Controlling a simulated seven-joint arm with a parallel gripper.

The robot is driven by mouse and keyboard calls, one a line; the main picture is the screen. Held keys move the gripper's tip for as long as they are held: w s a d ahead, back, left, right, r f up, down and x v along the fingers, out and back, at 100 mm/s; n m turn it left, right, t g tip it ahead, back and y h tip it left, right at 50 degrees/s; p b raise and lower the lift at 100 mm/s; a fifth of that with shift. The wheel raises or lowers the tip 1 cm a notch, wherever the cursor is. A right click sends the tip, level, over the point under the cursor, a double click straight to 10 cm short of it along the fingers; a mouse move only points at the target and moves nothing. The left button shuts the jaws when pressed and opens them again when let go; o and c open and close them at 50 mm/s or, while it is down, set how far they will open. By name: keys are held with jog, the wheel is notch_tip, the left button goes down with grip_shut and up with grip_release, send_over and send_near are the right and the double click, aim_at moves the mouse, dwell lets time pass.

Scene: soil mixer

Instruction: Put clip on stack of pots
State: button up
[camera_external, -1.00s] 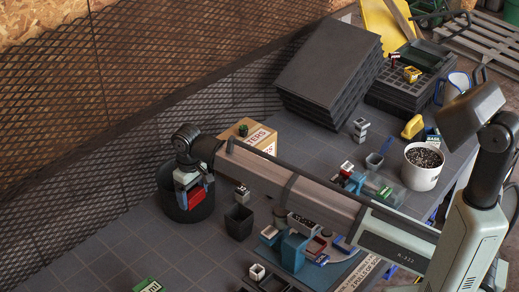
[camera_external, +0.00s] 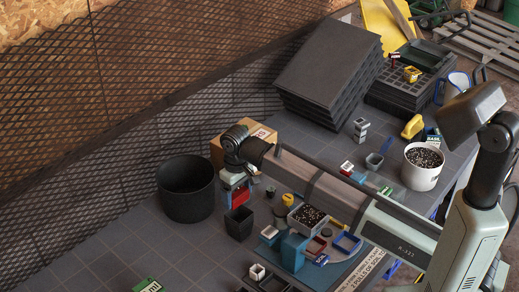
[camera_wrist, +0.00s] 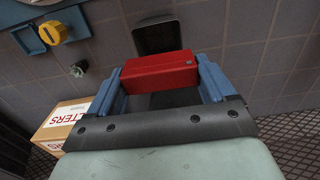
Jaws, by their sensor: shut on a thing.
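My gripper (camera_wrist: 160,82) has blue fingers shut on a red block-like thing, probably the clip (camera_wrist: 158,69). In the external view my gripper (camera_external: 237,190) hangs above the table with the red clip (camera_external: 239,198) low between its fingers. A black square pot (camera_external: 239,224), probably the stack of pots, stands just in front of and below it. In the wrist view the pot (camera_wrist: 158,36) lies just beyond the clip, its rim partly hidden by the clip. The clip appears apart from the pot. I cannot tell how many pots are nested.
A large round black pot (camera_external: 186,188) stands left of my gripper. A cardboard box (camera_external: 228,148) is behind it. A soil-filled tray (camera_external: 307,216) and a blue stand (camera_external: 294,250) are to the right.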

aim_at(238, 211)
jog(key=shift+f, duration=2.1)
jog(key=shift+f, duration=0.15)
jog(key=o, duration=0.8)
jog(key=shift+o, duration=0.2)
notch_tip(238, 211, up, 12)
jog(key=shift+r, duration=0.2)
